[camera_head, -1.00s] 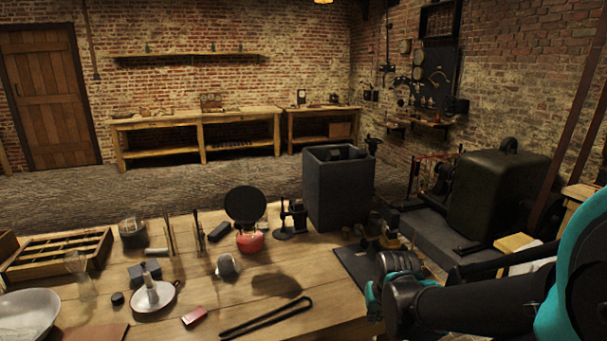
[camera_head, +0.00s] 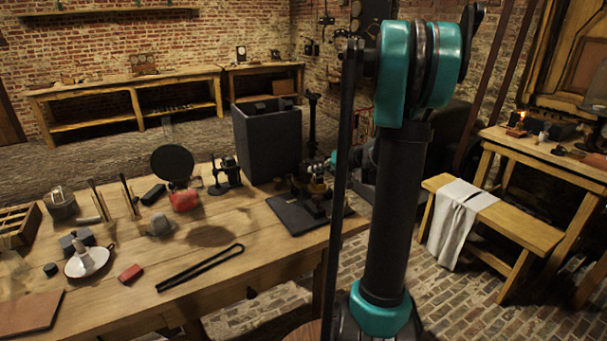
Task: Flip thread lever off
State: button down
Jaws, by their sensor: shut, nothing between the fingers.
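I cannot pick out a thread lever by sight. A small device with dark and brass-coloured parts (camera_head: 316,189) stands on a dark flat board (camera_head: 290,215) at the table's right end. My arm rises in front of its right side and hides part of that area. A small black upright device (camera_head: 224,176) stands left of the tall grey box. My arm's black link and teal joints fill the middle right of the view. A teal bit shows just behind the thin dark rod, close to the brass-coloured device. My gripper's fingers are not visible.
The wooden table (camera_head: 215,262) holds a tall grey box (camera_head: 268,140), black tongs (camera_head: 200,268), a red block (camera_head: 131,273) and a white candle dish (camera_head: 90,262). A bench with a white cloth (camera_head: 458,215) stands right. Brick floor is open between table and bench.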

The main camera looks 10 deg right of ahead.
aim_at(289, 175)
jog(key=w+x, duration=0.1)
jog(key=x, duration=0.8)
jog(key=shift+w+d, duration=0.15)
jog(key=shift+w, duration=0.15)
jog(key=shift+r, duration=0.1)
jog(key=shift+s+a+f, duration=0.15)
jog(key=shift+a+f, duration=0.05)
jog(key=shift+a, duration=0.25)
jog(key=shift+s+a+f, duration=0.15)
jog(key=shift+s+a, duration=0.05)
jog(key=shift+a, duration=0.3)
jog(key=shift+d, duration=0.1)
